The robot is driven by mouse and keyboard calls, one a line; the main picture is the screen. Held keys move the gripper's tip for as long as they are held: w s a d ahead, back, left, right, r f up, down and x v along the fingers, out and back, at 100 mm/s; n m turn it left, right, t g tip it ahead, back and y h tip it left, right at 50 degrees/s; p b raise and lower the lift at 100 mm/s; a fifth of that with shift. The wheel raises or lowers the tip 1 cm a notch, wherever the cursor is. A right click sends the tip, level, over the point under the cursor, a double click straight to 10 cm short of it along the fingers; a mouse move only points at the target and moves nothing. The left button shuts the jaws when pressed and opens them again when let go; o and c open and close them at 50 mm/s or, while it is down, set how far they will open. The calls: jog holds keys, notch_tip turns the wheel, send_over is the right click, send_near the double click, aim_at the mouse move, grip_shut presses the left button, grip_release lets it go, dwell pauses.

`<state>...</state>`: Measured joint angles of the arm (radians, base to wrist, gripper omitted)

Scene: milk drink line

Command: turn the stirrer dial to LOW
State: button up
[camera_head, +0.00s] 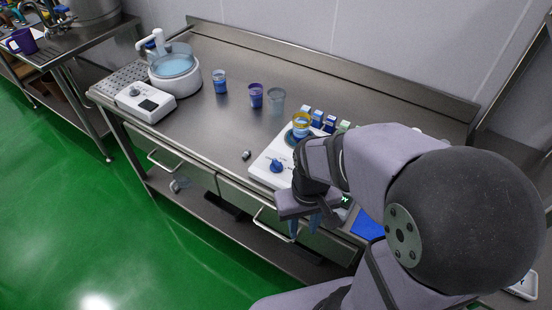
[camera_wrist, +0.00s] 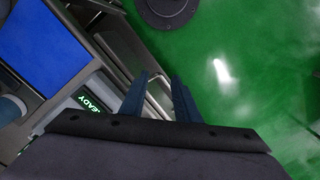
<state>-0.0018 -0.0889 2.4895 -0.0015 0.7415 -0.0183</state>
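The stirrer is a white flat unit (camera_head: 258,172) near the front edge of the steel table. A blue dial (camera_head: 277,166) sits on its front part; its setting is too small to read. A yellow-rimmed cup with blue contents (camera_head: 302,122) stands at its rear, on a dark round plate (camera_head: 289,137). My gripper (camera_head: 305,236) is right of and in front of the dial, pointing down by the table's front edge, apart from the dial. In the wrist view its two blue fingers (camera_wrist: 159,77) are parted with nothing between them. The dial is not in the wrist view.
Several small blue-and-white boxes (camera_head: 317,118) stand behind the stirrer. Cups (camera_head: 256,96) stand further left. A white water bath (camera_head: 174,72) is at the far left. A blue pad (camera_head: 368,226) lies right of my gripper. A lit READY display (camera_wrist: 92,102) shows beside the fingers.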

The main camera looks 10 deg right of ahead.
jog(key=w+r+n+p, duration=0.1)
jog(key=w+r+p, duration=0.3)
jog(key=w, duration=0.8)
notch_tip(320, 180, up, 2)
jog(key=r+n, duration=0.1)
jog(key=n, duration=0.1)
send_over(276, 161)
jog(key=s, duration=0.1)
jog(key=shift+f+p, duration=0.25)
jog(key=shift+p, duration=0.2)
jog(key=shift+w, duration=0.55)
jog(key=shift+f+p, duration=1.2)
jog(key=shift+f, duration=2.45)
grip_shut()
